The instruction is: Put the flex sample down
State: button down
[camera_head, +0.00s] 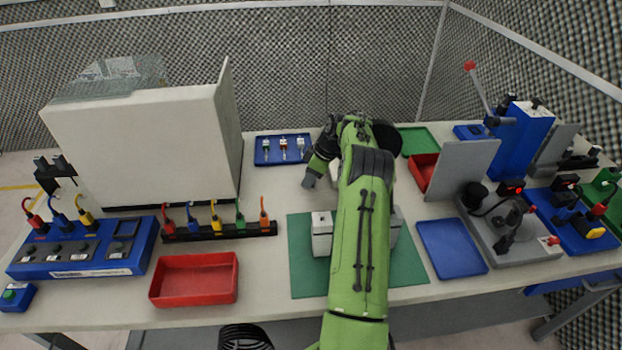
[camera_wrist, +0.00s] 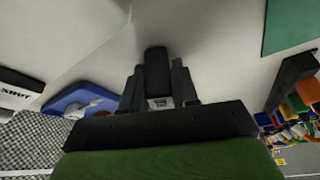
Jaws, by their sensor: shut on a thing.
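My gripper (camera_head: 312,176) is over the table's back middle, just right of the small blue tray and behind the green mat. In the wrist view, my gripper (camera_wrist: 158,75) is shut on the flex sample (camera_wrist: 160,102). Only a small pale part of the sample shows between the dark jaws. In the head view the sample is hidden by the gripper and arm. I cannot tell whether the sample touches the table.
The blue tray (camera_head: 262,159) holds several small samples. Bare tabletop lies in front of it. A green mat (camera_head: 304,277) bears a grey-white device (camera_head: 322,244), partly behind my arm. A large beige cabinet (camera_head: 140,150) stands left, and a grey upright panel (camera_head: 465,170) right.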

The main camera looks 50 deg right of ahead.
notch_tip(320, 180, up, 18)
jog(key=p, duration=0.6)
